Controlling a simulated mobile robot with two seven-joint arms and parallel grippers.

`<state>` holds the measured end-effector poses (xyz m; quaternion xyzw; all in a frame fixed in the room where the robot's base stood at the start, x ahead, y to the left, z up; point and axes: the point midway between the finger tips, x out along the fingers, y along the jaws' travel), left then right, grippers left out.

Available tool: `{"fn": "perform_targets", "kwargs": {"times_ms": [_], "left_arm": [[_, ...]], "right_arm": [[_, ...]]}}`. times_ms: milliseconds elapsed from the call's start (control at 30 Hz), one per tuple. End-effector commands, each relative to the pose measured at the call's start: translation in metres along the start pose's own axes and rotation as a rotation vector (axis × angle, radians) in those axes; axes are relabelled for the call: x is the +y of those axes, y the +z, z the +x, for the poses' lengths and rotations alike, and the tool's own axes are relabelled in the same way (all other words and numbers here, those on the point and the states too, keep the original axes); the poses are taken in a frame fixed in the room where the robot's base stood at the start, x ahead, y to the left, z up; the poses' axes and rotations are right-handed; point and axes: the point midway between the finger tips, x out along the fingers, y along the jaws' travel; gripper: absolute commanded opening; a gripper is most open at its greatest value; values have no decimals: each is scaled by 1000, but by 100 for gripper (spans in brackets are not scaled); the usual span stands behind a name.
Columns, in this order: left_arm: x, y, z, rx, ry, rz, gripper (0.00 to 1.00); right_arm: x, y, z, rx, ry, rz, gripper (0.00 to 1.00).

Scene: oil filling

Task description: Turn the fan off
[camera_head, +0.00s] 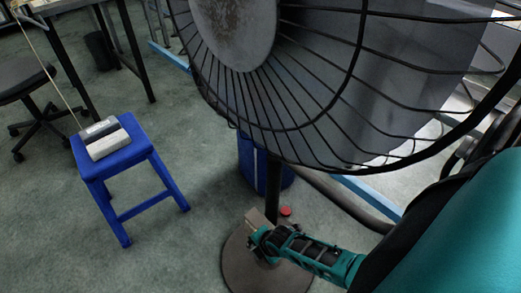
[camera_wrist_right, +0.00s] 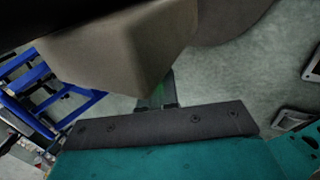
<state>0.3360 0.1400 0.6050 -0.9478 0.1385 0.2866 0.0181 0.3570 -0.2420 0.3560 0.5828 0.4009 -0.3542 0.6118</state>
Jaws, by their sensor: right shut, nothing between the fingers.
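The fan fills the top of the head view, with a dark wire cage (camera_head: 345,95) around a grey hub (camera_head: 236,30). Its pole (camera_head: 272,185) goes down to a round brown base (camera_head: 238,262). A small beige box (camera_head: 258,219) is low by the pole. A small red round piece (camera_head: 286,211) shows just right of the pole; I cannot tell what it is fixed to. My right gripper (camera_head: 262,238) is shut and empty, close by the box. In the right wrist view a beige block (camera_wrist_right: 120,55) stands right before the shut fingers (camera_wrist_right: 157,92); contact is unclear. My left gripper is not in view.
A blue stool (camera_head: 128,150) with a grey device (camera_head: 104,138) on it stands at the left. A blue bin (camera_head: 252,165) is behind the pole. A blue rail (camera_head: 368,195) runs along the floor at right. The floor between stool and fan is clear.

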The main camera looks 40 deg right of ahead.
Motion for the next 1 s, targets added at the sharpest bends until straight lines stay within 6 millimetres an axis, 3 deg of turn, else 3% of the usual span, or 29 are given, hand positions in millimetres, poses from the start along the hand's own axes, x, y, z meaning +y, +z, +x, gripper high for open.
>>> {"fn": "perform_targets", "kwargs": {"times_ms": [1000], "left_arm": [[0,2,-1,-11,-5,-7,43]], "right_arm": [[7,1,-1,-1,1,-1,0]]}}
